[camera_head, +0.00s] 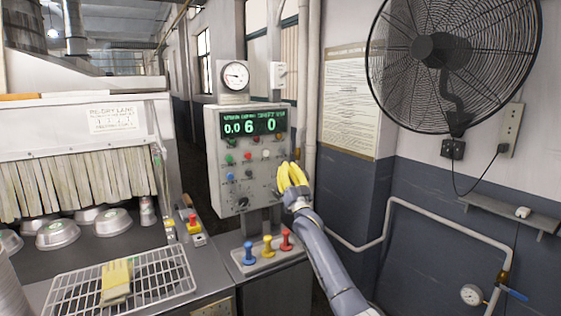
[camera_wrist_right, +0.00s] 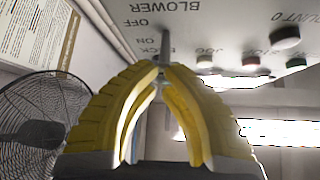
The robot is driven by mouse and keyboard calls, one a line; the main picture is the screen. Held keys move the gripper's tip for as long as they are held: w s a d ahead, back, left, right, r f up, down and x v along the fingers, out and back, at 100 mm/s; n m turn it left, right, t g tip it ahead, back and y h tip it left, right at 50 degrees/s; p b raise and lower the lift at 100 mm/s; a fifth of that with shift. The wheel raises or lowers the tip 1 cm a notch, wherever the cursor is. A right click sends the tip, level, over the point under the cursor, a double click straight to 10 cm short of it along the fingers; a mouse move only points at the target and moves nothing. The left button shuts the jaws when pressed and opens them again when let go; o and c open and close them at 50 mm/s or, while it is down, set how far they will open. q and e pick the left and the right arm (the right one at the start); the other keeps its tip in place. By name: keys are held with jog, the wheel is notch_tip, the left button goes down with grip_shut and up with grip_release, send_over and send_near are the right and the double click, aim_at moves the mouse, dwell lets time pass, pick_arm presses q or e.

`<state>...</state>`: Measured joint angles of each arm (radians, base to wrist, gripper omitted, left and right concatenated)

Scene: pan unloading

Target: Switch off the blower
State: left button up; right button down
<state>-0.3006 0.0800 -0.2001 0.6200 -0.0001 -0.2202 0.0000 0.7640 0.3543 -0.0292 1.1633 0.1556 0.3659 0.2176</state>
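The grey control panel (camera_head: 226,184) stands on a post behind the bench, with a lit green display (camera_head: 252,124). My right gripper (camera_head: 290,168) is at the panel's right side, with its yellow fingers close together. In the right wrist view the blower's toggle lever (camera_wrist_right: 165,42) sticks out of the panel beside the upside-down labels BLOWER, OFF and ON. The right fingertips (camera_wrist_right: 162,72) are nearly together at the lever's end. I cannot tell whether they touch or pinch it. In the head view I cannot make out the lever near the fingers. My left gripper is not in view.
A large caged wall fan (camera_head: 455,60) hangs at the upper right. Blue, yellow and red handles (camera_head: 267,248) stand below the panel. A wire rack (camera_head: 150,283) with a yellow item (camera_head: 117,282) lies at the left front, near metal pans (camera_head: 58,234) under a strip curtain.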

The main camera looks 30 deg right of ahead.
jog(key=shift+f, duration=0.25)
jog(key=s+r+v, duration=0.1)
jog(key=v, duration=0.7)
jog(key=shift+d, duration=0.35)
dwell(0.4)
